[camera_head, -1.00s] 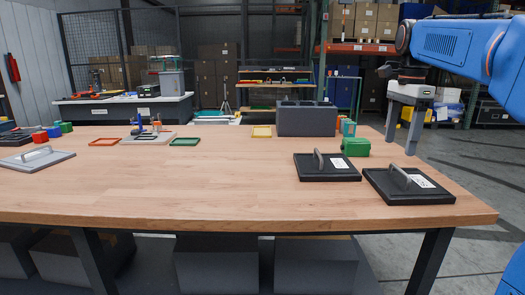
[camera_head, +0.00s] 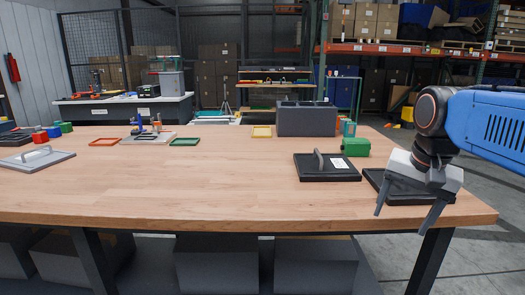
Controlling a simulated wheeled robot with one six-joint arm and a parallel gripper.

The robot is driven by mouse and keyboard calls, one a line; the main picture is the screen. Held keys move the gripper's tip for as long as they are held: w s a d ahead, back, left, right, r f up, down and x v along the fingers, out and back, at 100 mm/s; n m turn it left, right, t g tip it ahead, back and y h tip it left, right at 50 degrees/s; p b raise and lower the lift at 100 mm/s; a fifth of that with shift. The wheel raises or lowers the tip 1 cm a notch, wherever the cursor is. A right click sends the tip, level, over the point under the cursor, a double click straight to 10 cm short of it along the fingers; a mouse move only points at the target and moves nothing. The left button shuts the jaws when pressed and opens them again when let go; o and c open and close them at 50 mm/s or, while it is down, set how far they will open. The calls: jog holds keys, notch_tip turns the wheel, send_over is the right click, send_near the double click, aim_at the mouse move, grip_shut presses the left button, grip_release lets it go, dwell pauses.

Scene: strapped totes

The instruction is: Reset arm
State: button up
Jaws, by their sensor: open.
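My gripper (camera_head: 399,222) is at the right end of the wooden table (camera_head: 180,190), in front of the right black lid with a handle (camera_head: 378,181). Its two grey fingers are spread apart and point down, with nothing between them. My blue arm reaches in from the right edge of the picture.
Another black lid (camera_head: 325,168) lies left of the gripper, with a green box (camera_head: 356,147) behind it. A grey divided bin (camera_head: 307,119) stands at the back. A light grey lid (camera_head: 37,158) lies far left. The table's middle is clear.

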jog(key=s+a+f+n+t, duration=0.2)
jog(key=s+f+n, duration=0.5)
jog(key=s+f, duration=0.4)
notch_tip(320, 180, down, 4)
jog(key=shift+s+a+r, duration=0.15)
jog(key=shift+s+r, duration=0.05)
jog(key=shift+r, duration=0.05)
